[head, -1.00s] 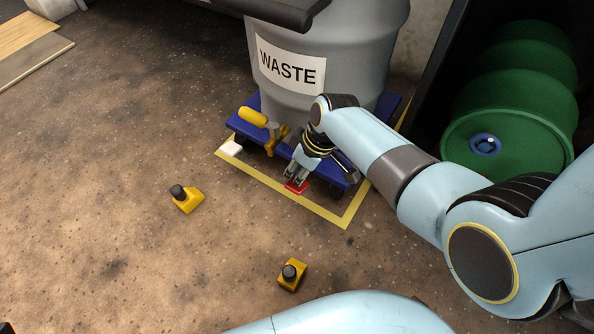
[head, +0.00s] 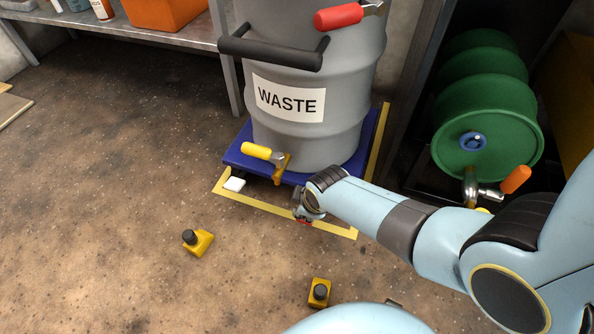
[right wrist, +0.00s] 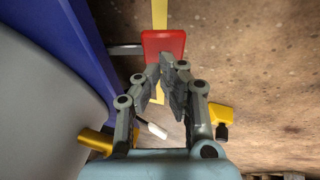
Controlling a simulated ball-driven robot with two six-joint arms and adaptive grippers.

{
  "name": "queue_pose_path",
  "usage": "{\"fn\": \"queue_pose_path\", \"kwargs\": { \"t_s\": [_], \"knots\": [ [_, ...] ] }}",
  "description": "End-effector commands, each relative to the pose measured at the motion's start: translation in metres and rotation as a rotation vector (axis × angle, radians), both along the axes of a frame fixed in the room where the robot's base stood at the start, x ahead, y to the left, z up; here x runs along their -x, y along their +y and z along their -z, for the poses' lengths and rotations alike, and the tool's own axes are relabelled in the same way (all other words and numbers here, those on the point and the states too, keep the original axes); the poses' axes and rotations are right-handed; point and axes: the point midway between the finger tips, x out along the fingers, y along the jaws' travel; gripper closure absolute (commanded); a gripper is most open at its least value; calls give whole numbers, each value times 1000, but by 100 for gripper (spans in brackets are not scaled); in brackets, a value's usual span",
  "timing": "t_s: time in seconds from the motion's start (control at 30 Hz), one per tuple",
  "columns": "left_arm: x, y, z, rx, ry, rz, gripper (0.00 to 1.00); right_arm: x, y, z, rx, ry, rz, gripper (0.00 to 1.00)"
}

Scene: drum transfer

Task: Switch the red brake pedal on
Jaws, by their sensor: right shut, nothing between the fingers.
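The red brake pedal (right wrist: 164,45) is a flat red plate just ahead of my right fingertips in the right wrist view. It joins the blue trolley (right wrist: 78,40) by a grey rod. My left gripper is out of view.
The grey WASTE drum (head: 318,130) stands on the trolley inside yellow floor tape (head: 270,207). A yellow-handled tap (head: 256,150) juts from it. Two yellow floor blocks (head: 197,243) (head: 319,293) stand in front. A green drum (head: 485,155) lies right.

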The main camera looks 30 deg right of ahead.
Motion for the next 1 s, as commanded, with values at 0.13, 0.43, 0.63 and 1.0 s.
{"fn": "queue_pose_path", "kwargs": {
  "t_s": [0.13, 0.43, 0.63, 1.0],
  "knots": [
    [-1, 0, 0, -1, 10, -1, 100, 4, 2, 6, -2, 3, 0, 100],
    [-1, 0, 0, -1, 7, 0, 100, 5, 3, 12, -2, 3, 0, 100],
    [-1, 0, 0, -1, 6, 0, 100, 4, 3, 12, -1, 2, 1, 100],
    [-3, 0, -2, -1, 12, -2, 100, 4, 3, 10, -1, 1, 0, 100]
  ]
}}
